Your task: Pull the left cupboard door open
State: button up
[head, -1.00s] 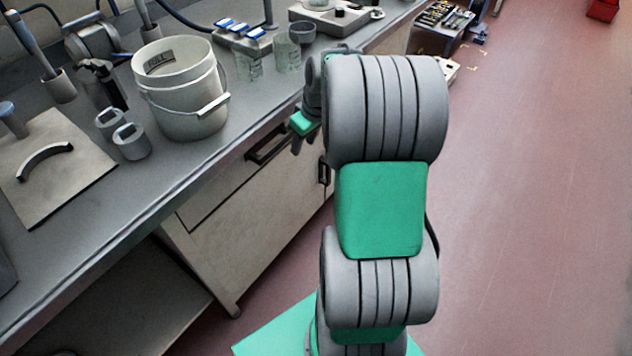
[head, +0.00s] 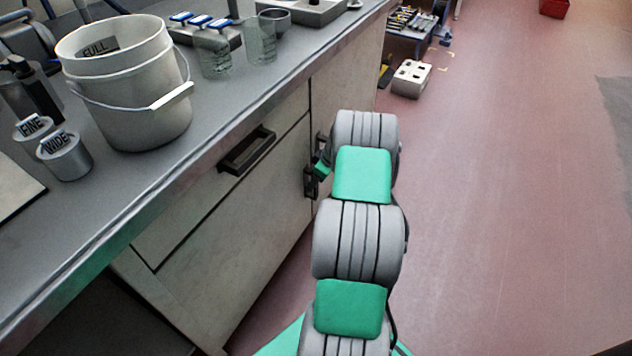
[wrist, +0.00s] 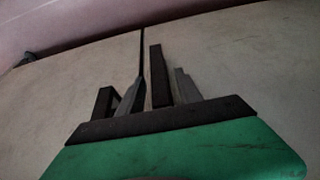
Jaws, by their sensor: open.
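The left cupboard door (head: 245,235) is below a drawer front in the bench and looks shut. Its dark upright handle (head: 310,184) sits near the door's right edge in the head view. My gripper (wrist: 159,74) is open in the wrist view. The floor is at the top there, so that picture looks upside down. The dark bar of the left door's handle (wrist: 158,84) stands between the two grey fingers, with gaps visible on both sides. In the head view my arm partly hides the gripper beside the handle.
The right door (wrist: 70,65) lies across a dark seam, with its own dark handle (wrist: 103,102) close outside one finger. A drawer handle (head: 246,151) is above the left door. The bench top (head: 215,130) carries a white bucket (head: 130,105). Open floor (head: 500,210) lies right.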

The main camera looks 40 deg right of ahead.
grip_shut()
dwell(0.4)
dwell(1.0)
